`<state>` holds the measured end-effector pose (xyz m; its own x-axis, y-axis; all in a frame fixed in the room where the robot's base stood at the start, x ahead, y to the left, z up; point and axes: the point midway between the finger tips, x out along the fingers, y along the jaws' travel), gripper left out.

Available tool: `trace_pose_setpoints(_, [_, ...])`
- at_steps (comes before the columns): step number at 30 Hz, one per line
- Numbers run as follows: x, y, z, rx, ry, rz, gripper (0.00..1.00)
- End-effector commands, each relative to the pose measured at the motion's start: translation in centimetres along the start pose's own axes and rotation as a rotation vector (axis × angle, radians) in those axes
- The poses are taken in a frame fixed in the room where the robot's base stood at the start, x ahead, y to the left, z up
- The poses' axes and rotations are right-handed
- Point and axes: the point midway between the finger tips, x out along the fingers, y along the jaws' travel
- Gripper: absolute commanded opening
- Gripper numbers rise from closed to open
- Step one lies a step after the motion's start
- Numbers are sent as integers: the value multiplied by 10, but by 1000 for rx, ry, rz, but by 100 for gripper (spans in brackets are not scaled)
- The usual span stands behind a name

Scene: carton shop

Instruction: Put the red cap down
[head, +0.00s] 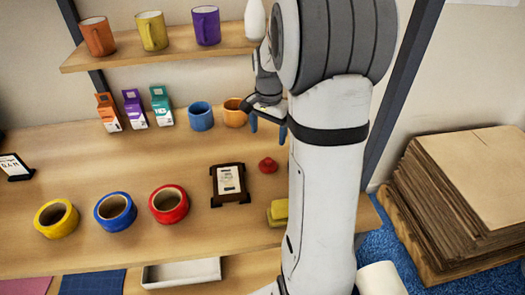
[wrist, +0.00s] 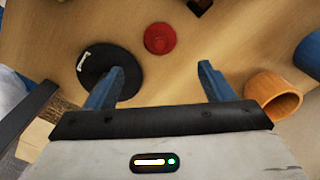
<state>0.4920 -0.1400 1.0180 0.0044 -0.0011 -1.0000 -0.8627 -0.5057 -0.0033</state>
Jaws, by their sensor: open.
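The red cap (head: 268,165) lies on the wooden table, to the right of a dark-framed card holder. It also shows in the wrist view (wrist: 160,38), resting on the wood beyond my fingertips and roughly centred between them. My gripper (head: 268,127) is open, with its two blue fingers (wrist: 161,70) apart and nothing between them. It is clear of the cap, over the table near the orange mug. My arm hides part of the table on the right in the head view.
An orange mug (wrist: 273,95) is close to my right finger and a black disc (wrist: 92,66) is by the left one in the wrist view. A blue mug (head: 200,116), tape rolls (head: 168,204) and the card holder (head: 230,183) stand around.

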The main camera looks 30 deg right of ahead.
Motion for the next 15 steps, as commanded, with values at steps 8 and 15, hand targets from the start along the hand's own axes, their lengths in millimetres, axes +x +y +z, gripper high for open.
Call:
trace_pose_setpoints(8, [-38, 15, 70, -297, 58, -46, 75])
trace_pose_setpoints(15, [-59, 45, 140, -623, 125, -87, 75])
